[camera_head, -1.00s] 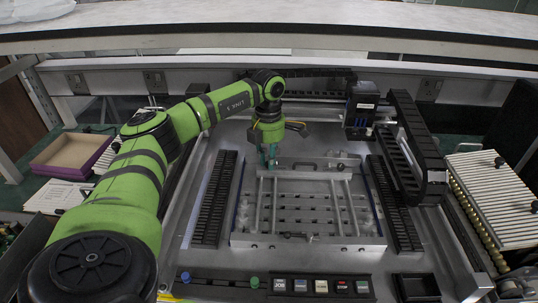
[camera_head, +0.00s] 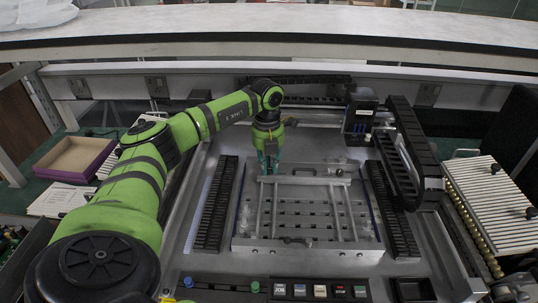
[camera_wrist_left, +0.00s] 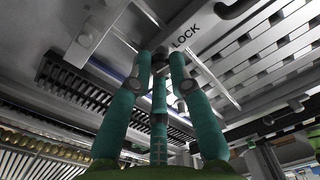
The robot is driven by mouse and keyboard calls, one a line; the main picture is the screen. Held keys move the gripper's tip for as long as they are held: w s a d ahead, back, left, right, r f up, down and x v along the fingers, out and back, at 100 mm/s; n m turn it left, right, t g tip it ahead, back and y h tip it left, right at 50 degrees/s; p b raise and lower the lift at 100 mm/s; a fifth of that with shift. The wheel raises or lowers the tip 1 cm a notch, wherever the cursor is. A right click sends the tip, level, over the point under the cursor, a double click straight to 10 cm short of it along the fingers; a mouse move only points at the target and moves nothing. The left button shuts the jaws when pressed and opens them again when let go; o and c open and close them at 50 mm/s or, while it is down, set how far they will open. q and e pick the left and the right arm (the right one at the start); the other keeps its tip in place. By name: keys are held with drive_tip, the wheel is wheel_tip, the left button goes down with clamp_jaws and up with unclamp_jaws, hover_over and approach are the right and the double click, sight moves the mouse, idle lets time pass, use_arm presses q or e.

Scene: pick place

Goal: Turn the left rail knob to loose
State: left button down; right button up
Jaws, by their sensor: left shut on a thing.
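My left gripper (camera_head: 269,168) reaches down to the far left corner of the metal fixture, at the left end of its cross rail (camera_head: 305,180). In the left wrist view its teal fingers (camera_wrist_left: 164,60) close around a small dark knob (camera_wrist_left: 160,56), the left rail knob. The fingers cover most of the knob, so its setting cannot be read. The word LOCK (camera_wrist_left: 185,37) is printed on the metal beside it. In the head view the knob is hidden by the gripper. A second dark knob (camera_head: 339,172) sits at the rail's right end. My right gripper is not in view.
Black slotted strips (camera_head: 216,205) flank the fixture. A black cable chain (camera_head: 410,155) and a dark machine head (camera_head: 360,115) stand at the right. A button panel (camera_head: 319,290) runs along the front. A purple-edged box (camera_head: 75,157) lies at the left.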

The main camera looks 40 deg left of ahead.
sight(268, 168)
use_arm(q)
drive_tip(key=shift+n, duration=0.7)
drive_tip(key=c, duration=1.1)
unclamp_jaws()
drive_tip(key=shift+c, duration=0.2)
wheel_tip(268, 168, up, 12)
drive_tip(key=shift+a, duration=0.15)
drive_tip(key=shift+s+f, duration=0.1)
drive_tip(key=shift+s, duration=0.05)
